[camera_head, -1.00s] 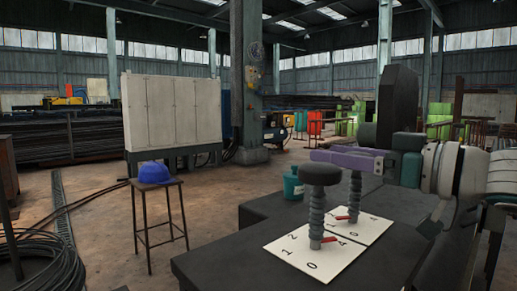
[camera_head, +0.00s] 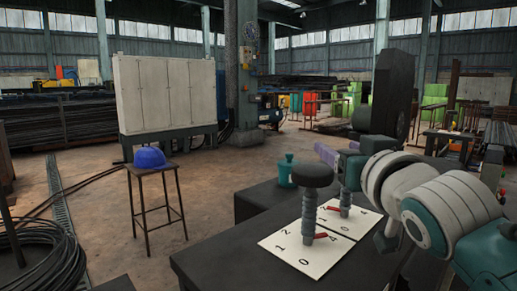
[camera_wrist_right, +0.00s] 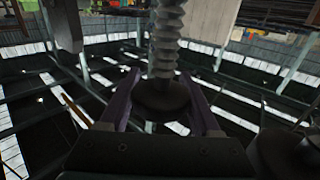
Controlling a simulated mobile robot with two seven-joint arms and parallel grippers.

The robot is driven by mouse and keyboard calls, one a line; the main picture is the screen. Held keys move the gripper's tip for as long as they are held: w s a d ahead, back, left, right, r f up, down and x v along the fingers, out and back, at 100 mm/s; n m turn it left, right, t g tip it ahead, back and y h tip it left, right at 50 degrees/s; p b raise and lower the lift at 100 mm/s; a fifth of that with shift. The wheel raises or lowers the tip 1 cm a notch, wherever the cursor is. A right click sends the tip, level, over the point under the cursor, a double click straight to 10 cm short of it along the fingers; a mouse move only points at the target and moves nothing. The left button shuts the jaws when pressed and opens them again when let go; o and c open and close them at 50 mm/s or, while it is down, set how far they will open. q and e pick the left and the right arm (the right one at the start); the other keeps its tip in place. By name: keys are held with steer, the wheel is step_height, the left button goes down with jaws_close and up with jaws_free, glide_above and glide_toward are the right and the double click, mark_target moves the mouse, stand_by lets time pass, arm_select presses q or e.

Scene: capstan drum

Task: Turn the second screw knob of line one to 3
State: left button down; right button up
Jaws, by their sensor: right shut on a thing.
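Two screw knobs with grey ribbed stems and red pointers stand on white number cards. The nearer knob (camera_head: 312,175) has a dark round head; its pointer lies to the right of the stem. The farther knob (camera_head: 346,198) is partly hidden behind it; its pointer (camera_head: 333,208) lies left of the stem, close to the 2 on its card (camera_head: 352,222). My right gripper (camera_head: 326,155) is at the top of the farther knob. In the right wrist view its purple fingers flank the dark knob head (camera_wrist_right: 160,100), shut on it. My left gripper is not in view.
The cards lie on a dark bench (camera_head: 235,255). A teal bottle (camera_head: 287,172) stands behind the nearer knob. A stool (camera_head: 155,180) with a blue helmet (camera_head: 149,157) stands left on open floor. Coiled cable (camera_head: 45,255) lies at the far left.

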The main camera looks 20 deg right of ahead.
steer(key=shift+d+m+h, duration=0.1)
steer(key=shift+m+h, duration=0.2)
steer(key=shift+h, duration=0.2)
steer(key=o, duration=1.4)
steer(key=shift+c, duration=0.2)
steer(key=shift+r+y, duration=0.1)
steer(key=shift+y, duration=0.4)
